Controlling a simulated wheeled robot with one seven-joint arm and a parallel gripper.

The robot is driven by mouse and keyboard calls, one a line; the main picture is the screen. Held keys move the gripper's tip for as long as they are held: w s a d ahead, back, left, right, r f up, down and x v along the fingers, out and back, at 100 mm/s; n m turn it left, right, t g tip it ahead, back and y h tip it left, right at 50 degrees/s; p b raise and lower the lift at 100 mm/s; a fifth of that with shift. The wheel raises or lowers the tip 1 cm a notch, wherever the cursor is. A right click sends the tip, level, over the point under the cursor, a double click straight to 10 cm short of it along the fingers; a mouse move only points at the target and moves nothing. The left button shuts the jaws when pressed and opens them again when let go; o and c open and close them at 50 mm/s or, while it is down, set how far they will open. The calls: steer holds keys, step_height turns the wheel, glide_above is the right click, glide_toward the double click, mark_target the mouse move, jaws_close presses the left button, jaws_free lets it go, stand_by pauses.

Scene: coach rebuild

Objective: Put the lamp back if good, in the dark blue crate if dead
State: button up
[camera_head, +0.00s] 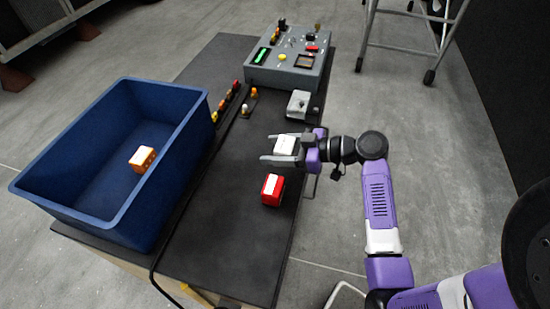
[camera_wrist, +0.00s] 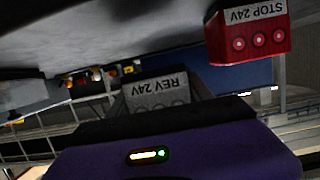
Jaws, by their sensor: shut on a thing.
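My gripper (camera_head: 270,149) is shut on a white-grey lamp (camera_head: 285,144) above the dark table. In the wrist view the held lamp (camera_wrist: 158,88) shows an upside-down label, "REV 24V". A red lamp (camera_head: 271,190) stands on the table just below the gripper in the head view. The wrist view shows this red lamp (camera_wrist: 248,40) with a "STOP 24V" label. The dark blue crate (camera_head: 110,229) is at the left, with an orange lamp (camera_head: 142,159) inside. I cannot tell whether any lamp is lit.
A grey test panel (camera_head: 284,73) with knobs and a green display stands at the table's far end. A small grey box (camera_head: 298,103) sits between it and my gripper. Several small coloured bulbs line up beside the crate. The table's front (camera_head: 235,245) is clear.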

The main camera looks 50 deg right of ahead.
steer(key=shift+f, duration=2.1)
steer(key=shift+f, duration=0.15)
steer(key=o, duration=1.6)
steer(key=shift+r, duration=0.25)
steer(key=shift+s+d, duration=0.15)
steer(key=shift+s, duration=0.25)
steer(key=b+v, duration=0.2)
steer(key=v, duration=0.9)
steer(key=shift+s+r, duration=0.1)
steer(key=shift+r, duration=0.05)
